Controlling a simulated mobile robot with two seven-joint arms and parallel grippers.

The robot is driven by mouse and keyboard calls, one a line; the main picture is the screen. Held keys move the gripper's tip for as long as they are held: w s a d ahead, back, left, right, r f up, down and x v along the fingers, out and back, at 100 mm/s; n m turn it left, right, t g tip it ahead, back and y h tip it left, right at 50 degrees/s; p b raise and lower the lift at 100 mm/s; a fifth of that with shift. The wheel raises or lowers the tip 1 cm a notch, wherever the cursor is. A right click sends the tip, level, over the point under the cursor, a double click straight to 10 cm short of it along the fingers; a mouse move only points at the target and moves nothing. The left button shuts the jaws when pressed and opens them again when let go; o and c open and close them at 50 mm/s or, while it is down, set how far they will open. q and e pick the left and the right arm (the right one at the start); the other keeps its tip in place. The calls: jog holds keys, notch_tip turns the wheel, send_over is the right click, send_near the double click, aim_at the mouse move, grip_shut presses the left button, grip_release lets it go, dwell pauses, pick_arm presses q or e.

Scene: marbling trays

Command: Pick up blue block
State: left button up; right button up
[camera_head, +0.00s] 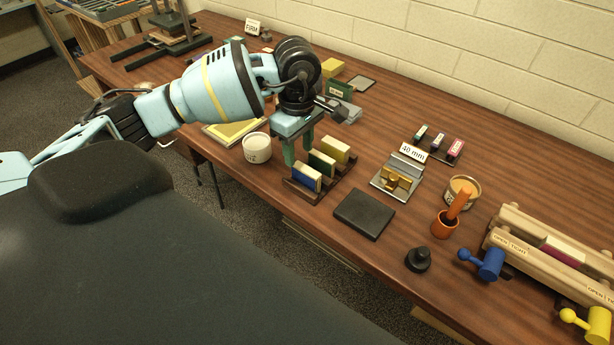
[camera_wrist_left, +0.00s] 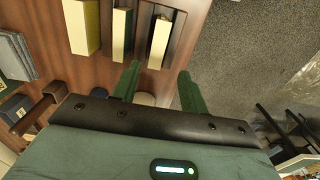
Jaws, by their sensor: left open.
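The blue block (camera_head: 306,178) stands on edge in a dark rack (camera_head: 309,196), at its near left end, with a pale top face. A green block (camera_head: 321,164) and a yellow block (camera_head: 335,150) stand behind it in the same rack. My left gripper (camera_head: 298,152) is open with green fingers pointing down, just behind and left of the rack. In the left wrist view the fingers (camera_wrist_left: 157,80) are apart and empty, and the blue block (camera_wrist_left: 160,42) shows beyond them, apart from both. My right gripper is not in view.
A white tub (camera_head: 257,148) stands left of the rack. A black slab (camera_head: 364,214) lies to the right, with a metal stand labelled 40 mm (camera_head: 397,175) behind it.

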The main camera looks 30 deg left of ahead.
aim_at(302, 167)
pick_arm(q)
jog(key=shift+w+d+f+p, duration=0.1)
jog(key=shift+w+f+p, duration=0.05)
jog(key=shift+f, duration=1.5)
jog(key=shift+w+d+f+p, duration=0.1)
jog(key=shift+w+f+p, duration=0.05)
jog(key=shift+f, duration=1.45)
grip_shut()
